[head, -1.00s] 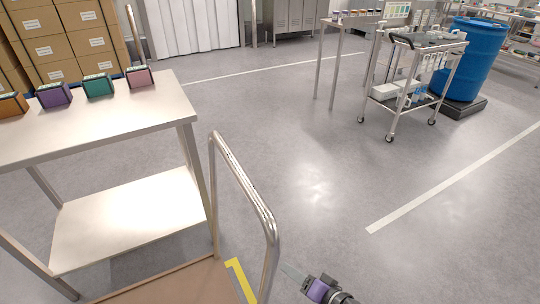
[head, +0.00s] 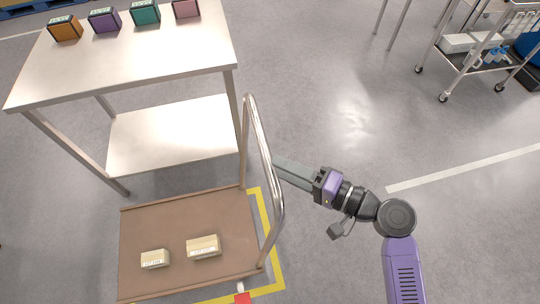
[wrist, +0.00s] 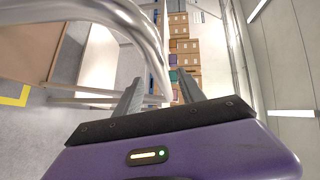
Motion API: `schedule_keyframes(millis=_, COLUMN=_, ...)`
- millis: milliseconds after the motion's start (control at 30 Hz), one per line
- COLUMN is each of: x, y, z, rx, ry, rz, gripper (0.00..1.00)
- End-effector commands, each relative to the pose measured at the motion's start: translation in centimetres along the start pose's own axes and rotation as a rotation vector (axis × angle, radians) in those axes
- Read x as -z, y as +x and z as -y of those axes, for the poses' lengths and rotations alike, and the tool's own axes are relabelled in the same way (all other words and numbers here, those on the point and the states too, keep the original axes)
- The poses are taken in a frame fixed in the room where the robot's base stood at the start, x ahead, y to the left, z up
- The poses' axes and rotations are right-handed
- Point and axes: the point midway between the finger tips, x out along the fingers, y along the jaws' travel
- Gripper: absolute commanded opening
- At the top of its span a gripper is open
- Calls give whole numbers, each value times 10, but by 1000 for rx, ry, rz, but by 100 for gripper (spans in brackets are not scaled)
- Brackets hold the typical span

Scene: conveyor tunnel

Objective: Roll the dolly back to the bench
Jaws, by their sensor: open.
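The dolly (head: 180,220) has a flat brown deck and a bent steel push handle (head: 262,150) on its right side. It stands just in front of the steel bench (head: 130,75). In the wrist view the handle tube (wrist: 145,30) curves down to the gap between the fingers. I cannot tell whether they touch it.
Four-sided coloured blocks, including a purple one (head: 104,20), stand on the bench. Yellow floor tape (head: 267,230) edges the dolly's right and front. A wheeled cart (head: 470,55) stands at upper right. The floor between is clear.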

Motion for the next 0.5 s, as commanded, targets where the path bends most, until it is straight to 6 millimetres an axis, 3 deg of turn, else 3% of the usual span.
schedule_keyframes(millis=200, x=0, y=33, z=2, rx=1, ry=0, rz=0, gripper=47)
schedule_keyframes(millis=500, x=1, y=48, z=0, rx=-1, ry=0, rz=-2, gripper=47)
